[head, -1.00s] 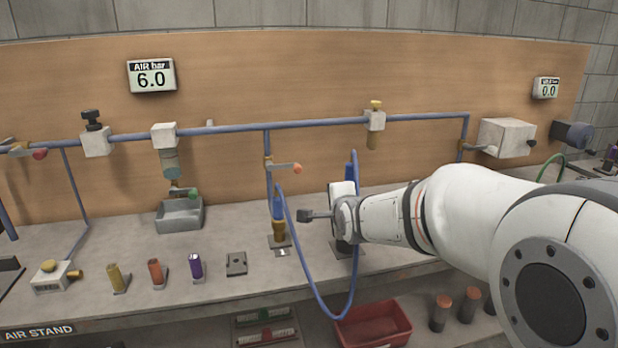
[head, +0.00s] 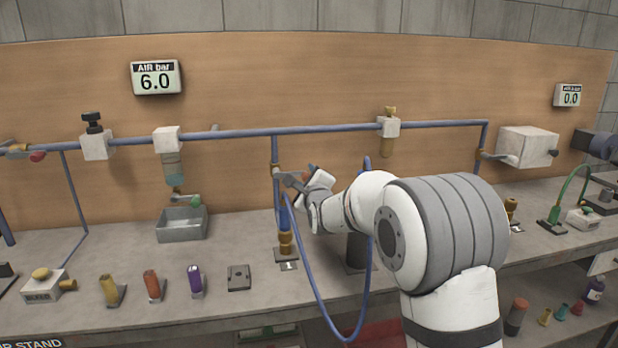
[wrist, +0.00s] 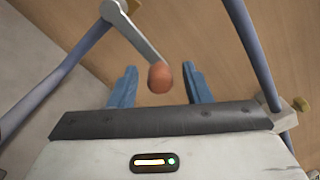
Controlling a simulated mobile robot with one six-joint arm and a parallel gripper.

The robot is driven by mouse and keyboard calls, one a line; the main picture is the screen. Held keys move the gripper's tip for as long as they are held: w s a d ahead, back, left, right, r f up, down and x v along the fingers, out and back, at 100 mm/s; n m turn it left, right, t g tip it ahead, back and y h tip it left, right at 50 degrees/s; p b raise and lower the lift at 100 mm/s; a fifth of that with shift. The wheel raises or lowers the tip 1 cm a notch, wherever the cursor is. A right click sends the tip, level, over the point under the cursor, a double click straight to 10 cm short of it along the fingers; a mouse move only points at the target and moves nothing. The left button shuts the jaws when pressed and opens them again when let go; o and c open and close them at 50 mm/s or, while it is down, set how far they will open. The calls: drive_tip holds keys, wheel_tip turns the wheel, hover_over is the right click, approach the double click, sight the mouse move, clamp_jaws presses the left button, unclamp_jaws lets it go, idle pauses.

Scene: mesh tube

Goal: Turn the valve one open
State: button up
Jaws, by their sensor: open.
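A lever valve (head: 276,170) sits on the middle vertical drop of the blue pipe. I see no label on it naming it valve one. Its grey lever (wrist: 140,38) ends in an orange-brown knob (wrist: 159,77). In the head view the lever points right, across the pipe, and its end is largely hidden by my gripper (head: 308,182). In the wrist view my gripper (wrist: 160,70) is open, with its two blue fingers on either side of the knob. Gaps show between knob and fingers.
A blue hose (head: 322,310) loops down just below my gripper. The left display (head: 156,77) reads 6.0 and the right display (head: 569,95) reads 0.0. A grey tray (head: 182,224) and several small coloured cylinders stand on the bench.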

drive_tip(key=shift+w, duration=0.25)
clamp_jaws()
idle(0.3)
